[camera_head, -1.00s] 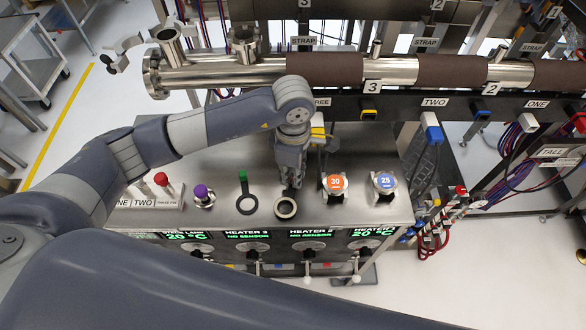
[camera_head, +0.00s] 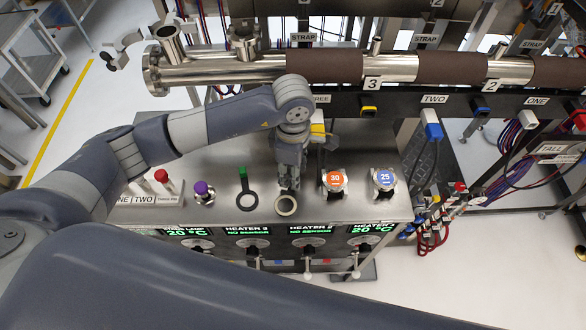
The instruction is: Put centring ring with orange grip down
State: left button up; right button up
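My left gripper (camera_head: 289,188) points down over the steel top of the heater box (camera_head: 225,180). A pale ring with a dark rim, the centring ring (camera_head: 286,206), shows just in front of its fingertips, at or very near the surface by the front edge. The fingers look shut on the ring's grip. That grip is hidden by the fingers, and I cannot see its orange colour. My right gripper is out of view.
A dark ring with a green grip (camera_head: 247,196) lies left of the gripper. A purple-topped fitting (camera_head: 203,193) and red-topped pieces (camera_head: 162,176) stand farther left. Clamps with orange 30 (camera_head: 335,180) and blue 25 (camera_head: 385,179) discs are at right. A steel tube (camera_head: 220,74) runs behind.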

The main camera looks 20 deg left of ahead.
pick_arm(q)
notch_tip(320, 180, up, 12)
jog(key=b, duration=0.3)
jog(key=shift+b, duration=0.35)
jog(key=shift+f, duration=0.1)
